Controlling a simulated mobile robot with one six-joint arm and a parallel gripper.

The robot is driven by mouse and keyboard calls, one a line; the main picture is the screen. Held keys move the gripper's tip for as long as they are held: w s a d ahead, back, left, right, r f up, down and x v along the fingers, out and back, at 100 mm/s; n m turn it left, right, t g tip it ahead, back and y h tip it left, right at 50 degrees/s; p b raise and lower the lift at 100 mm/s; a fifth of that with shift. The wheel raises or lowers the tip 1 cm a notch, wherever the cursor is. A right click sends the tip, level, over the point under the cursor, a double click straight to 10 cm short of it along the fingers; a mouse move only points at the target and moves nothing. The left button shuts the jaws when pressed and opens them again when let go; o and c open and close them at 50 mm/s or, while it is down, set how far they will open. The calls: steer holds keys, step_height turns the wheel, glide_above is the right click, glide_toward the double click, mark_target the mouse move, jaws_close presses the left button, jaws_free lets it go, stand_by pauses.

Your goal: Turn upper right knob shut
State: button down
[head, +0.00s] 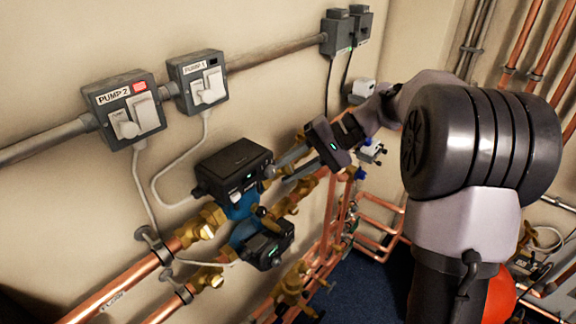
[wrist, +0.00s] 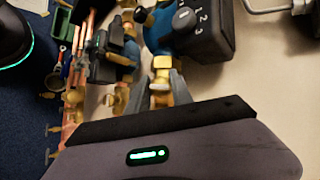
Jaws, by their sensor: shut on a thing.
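My gripper (head: 279,172) reaches in from the right, just right of the upper pump's black box (head: 234,166). In the wrist view its two grey fingers (wrist: 161,88) are closed on either side of a brass-coloured knob (wrist: 161,98), the upper right knob. The fingers hide most of this knob in the head view, so its turn angle cannot be told. The upper pump has a blue body (wrist: 166,32) and its black dial box (wrist: 200,25) shows in the wrist view.
The lower pump (head: 268,246) sits just below. Brass fittings (head: 287,205) and copper pipes (head: 120,290) run diagonally close by. Switch boxes labelled PUMP 2 (head: 123,108) and PUMP 1 (head: 197,81) are on the wall, with hanging cables. Bare wall (wrist: 268,70) lies right in the wrist view.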

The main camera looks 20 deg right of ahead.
stand_by(0.4)
steer(key=c, duration=1.4)
jaws_free()
steer(key=p+v, duration=0.7)
steer(key=v, duration=1)
steer(key=shift+d, duration=0.25)
steer(key=shift+s, duration=0.1)
